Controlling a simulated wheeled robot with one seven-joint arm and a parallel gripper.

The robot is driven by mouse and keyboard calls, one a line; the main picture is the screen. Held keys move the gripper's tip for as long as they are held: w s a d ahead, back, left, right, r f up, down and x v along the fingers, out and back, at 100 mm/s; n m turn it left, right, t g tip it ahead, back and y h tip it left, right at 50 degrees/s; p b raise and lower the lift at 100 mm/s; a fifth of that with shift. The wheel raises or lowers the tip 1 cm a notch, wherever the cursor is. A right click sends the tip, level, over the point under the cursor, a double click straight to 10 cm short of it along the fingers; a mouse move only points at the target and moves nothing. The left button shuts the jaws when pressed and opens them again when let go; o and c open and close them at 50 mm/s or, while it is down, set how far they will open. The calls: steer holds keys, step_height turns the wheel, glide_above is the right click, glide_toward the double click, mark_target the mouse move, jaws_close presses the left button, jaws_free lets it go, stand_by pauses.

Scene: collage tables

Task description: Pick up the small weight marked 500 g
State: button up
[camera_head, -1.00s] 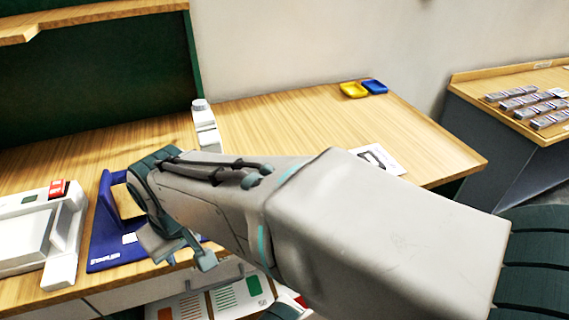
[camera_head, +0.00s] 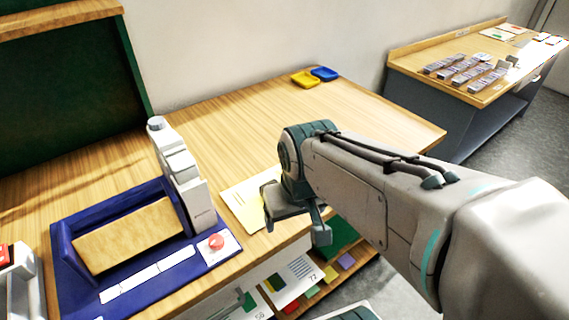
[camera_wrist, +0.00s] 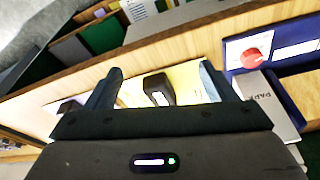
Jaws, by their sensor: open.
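A small black object (camera_wrist: 157,86) with a white label lies on a yellow sheet in the wrist view. It looks like the weight, but its marking is too small to read. My gripper (camera_wrist: 160,72) is open, its two fingers apart on either side of the object in that picture. Nothing shows the fingers touching it. In the head view my gripper (camera_head: 296,222) is over the table's front edge, beside the yellow sheet (camera_head: 243,204). My arm hides the object there.
Yellow (camera_head: 305,79) and blue (camera_head: 324,73) dishes sit at the back. The table's right half is clear. A shelf below holds papers.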

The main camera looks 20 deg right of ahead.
steer(key=o, duration=0.4)
steer(key=w+r+n, duration=0.1)
steer(key=w+n, duration=0.1)
steer(key=n, duration=0.1)
steer(key=w+r+n+p, duration=0.1)
steer(key=w+n, duration=0.1)
steer(key=n, duration=0.1)
steer(key=w+r+n+g, duration=0.1)
steer(key=w+n, duration=0.1)
steer(key=n, duration=0.1)
steer(key=shift+r, duration=0.3)
steer(key=shift+c, duration=0.2)
steer(key=w+r+n+g+p, duration=0.2)
steer(key=w+n, duration=0.6)
steer(key=n, duration=0.4)
step_height(320, 180, down, 8)
steer(key=shift+s+f, duration=0.15)
steer(key=shift+f, duration=0.05)
steer(key=shift+s+d+f, duration=0.1)
steer(key=shift+d+f, duration=0.05)
steer(key=shift+f, duration=1.15)
steer(key=shift+s+d+f, duration=0.1)
steer(key=shift+d+f, duration=0.05)
steer(key=shift+f, duration=1.15)
